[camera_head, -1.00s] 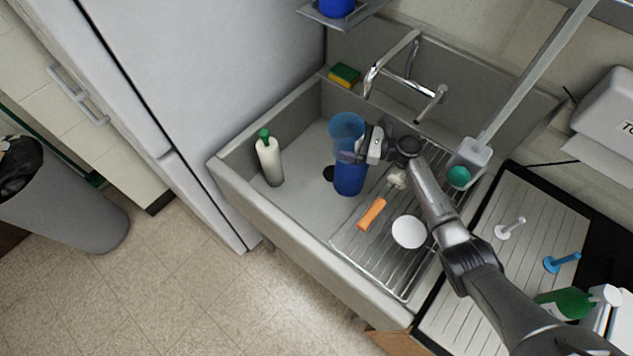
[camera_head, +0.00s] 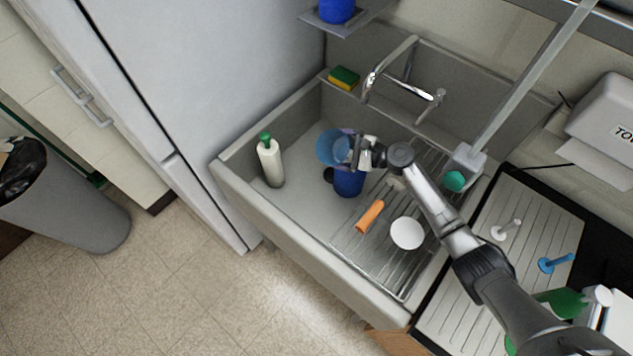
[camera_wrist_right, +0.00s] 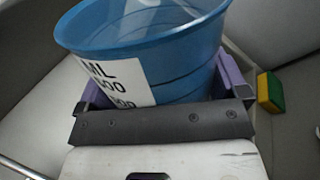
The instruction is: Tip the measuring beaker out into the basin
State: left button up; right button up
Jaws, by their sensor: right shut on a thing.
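The measuring beaker (camera_head: 331,147) is translucent blue with a white label marked ML, which shows in the right wrist view (camera_wrist_right: 150,60). My right gripper (camera_head: 357,152) is shut on the beaker's side, with purple finger pads against it in the wrist view. It holds the beaker over the basin (camera_head: 305,190), a grey sink. In the head view the beaker is tilted, its mouth toward the left. I cannot tell whether anything is inside. A dark blue object (camera_head: 348,183) stands in the basin just below the beaker. My left gripper is not in view.
A white bottle with a green cap (camera_head: 270,162) stands at the basin's left. A faucet (camera_head: 405,85) and a sponge (camera_head: 344,77) are behind.

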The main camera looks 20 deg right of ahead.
jog(key=shift+a+r+n+h+p, duration=0.1)
jog(key=shift+r+n+h+p, duration=0.2)
jog(key=shift+r+n+p, duration=0.35)
jog(key=shift+s, duration=0.1)
jog(key=shift+f+n, duration=0.1)
jog(key=shift+n, duration=0.15)
jog(key=shift+h, duration=0.3)
jog(key=shift+n, duration=0.3)
